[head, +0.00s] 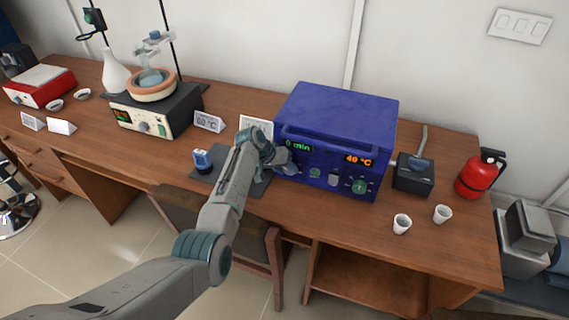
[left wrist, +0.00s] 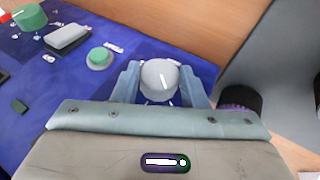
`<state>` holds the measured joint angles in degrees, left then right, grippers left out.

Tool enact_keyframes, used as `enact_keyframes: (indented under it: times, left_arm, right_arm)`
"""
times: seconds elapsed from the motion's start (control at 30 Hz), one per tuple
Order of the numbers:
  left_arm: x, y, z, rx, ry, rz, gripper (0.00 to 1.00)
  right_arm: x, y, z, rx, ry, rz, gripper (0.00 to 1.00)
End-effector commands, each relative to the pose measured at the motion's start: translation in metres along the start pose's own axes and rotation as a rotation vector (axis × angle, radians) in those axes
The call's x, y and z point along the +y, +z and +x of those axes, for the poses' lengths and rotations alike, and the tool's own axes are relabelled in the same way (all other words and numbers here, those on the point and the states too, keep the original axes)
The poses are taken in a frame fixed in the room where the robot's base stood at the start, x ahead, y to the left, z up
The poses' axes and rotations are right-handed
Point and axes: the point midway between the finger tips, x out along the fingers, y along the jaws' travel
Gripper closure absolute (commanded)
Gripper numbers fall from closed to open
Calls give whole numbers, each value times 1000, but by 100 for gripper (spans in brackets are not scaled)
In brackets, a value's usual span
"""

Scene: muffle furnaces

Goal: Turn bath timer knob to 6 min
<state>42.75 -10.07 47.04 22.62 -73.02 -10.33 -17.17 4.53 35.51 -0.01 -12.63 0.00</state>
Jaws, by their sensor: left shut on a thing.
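The blue bath unit (head: 338,128) stands on the bench, with a green display (head: 298,145) reading 0 min and an orange one (head: 358,160) reading 40 °C. My left gripper (head: 284,166) is at the lower left of its front panel, below the green display. In the left wrist view, the left gripper (left wrist: 160,88) is shut on a round grey knob (left wrist: 160,76), one finger on each side. A white pointer line shows on the knob's face. The arm and gripper mostly hide this knob in the head view. My right gripper is not in view.
Beside the held knob are a small green knob (left wrist: 99,57), a grey switch (left wrist: 68,37) and a larger green knob (left wrist: 31,17). A blue-and-white object (head: 202,161) lies left of my gripper. Two white cups (head: 402,223) and a red extinguisher (head: 476,176) stand right.

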Motion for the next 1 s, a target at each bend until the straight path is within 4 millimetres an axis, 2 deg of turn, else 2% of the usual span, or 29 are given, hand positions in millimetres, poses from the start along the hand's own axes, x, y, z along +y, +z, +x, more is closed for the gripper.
enact_keyframes:
  times: [0.03,0.2,0.4,0.7,0.73,0.8,1.0]
  left_arm:
    - [5,-2,-4,-1,-37,15,84]
    - [6,-1,-3,-1,-153,63,84]
    - [5,0,-1,1,-215,90,84]
    - [4,-1,0,2,-218,91,84]
    - [4,-1,0,2,-218,91,55]
    - [4,0,0,2,-218,91,41]
    - [4,0,0,1,-217,90,39]
  right_arm:
    - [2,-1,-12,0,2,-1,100]
    - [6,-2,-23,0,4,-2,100]
    - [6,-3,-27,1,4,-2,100]
    - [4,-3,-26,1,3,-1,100]
    - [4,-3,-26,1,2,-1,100]
    - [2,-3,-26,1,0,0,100]
    - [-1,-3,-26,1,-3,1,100]
